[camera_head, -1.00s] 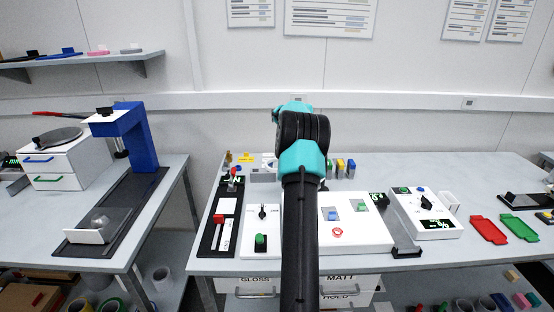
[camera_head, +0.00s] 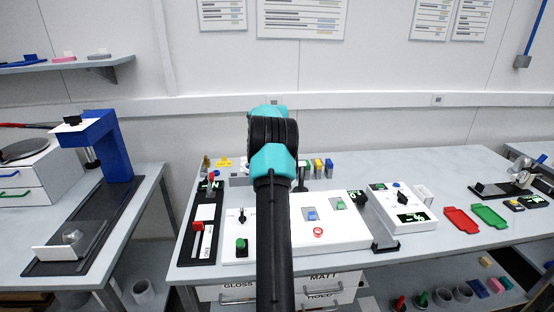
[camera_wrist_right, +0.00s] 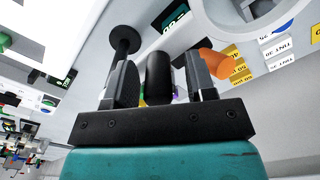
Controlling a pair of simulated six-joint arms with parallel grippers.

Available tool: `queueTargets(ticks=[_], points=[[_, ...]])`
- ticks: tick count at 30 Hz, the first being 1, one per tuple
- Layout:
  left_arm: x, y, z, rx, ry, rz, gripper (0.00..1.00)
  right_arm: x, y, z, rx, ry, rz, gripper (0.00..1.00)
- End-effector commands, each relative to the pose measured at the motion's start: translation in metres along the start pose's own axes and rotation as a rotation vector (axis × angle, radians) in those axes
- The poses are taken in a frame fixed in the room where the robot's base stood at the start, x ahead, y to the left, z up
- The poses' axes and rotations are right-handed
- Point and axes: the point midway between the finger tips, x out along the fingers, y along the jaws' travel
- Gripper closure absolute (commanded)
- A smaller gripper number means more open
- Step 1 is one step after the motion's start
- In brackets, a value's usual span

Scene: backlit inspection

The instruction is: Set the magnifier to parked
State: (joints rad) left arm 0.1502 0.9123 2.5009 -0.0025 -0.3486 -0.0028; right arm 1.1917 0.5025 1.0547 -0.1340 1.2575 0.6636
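In the right wrist view a white ring-shaped part (camera_wrist_right: 208,28), possibly the magnifier head, is cut off by the top edge. I cannot be sure of it or its setting. A black rounded handle (camera_wrist_right: 158,76) stands between the fingers of my right gripper (camera_wrist_right: 160,85). The fingers are apart, with a visible gap on each side of the handle. In the head view an arm of mine reaches over the bench and hides its own gripper and the spot beyond it. My left gripper is in neither current view.
The bench holds a white panel with buttons (camera_head: 352,232), a slider unit (camera_head: 197,228), a dial box (camera_head: 412,220), and red (camera_head: 462,221) and green (camera_head: 489,216) trays. A blue press stand (camera_head: 118,150) is on the left table. An orange rounded part (camera_wrist_right: 218,64) is beside the right finger.

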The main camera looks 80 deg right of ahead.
Motion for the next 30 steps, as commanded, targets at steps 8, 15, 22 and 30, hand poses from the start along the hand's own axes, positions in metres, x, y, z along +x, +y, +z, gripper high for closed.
queueTargets(ticks=[8, 15, 22, 30], points=[[0.0, 0.0, 0.0, 0.0, 0.0, 0.0, 0.47, -0.001, 0.0, 0.0, 0.0, -0.001, 0.001, 0.49], [0.0, 0.0, 0.0, 0.0, 0.0, 0.0, 0.47, -0.022, 0.0, 0.0, 0.0, 0.0, -0.001, 0.49], [0.0, 0.0, 0.0, 0.0, 0.0, 0.0, 0.47, -0.063, 0.0, 0.0, -0.001, 0.001, -0.002, 0.49], [0.0, 0.0, 0.0, 0.0, 0.0, 0.0, 0.47, -0.114, 0.0, 0.0, 0.0, 0.002, -0.002, 0.49]])
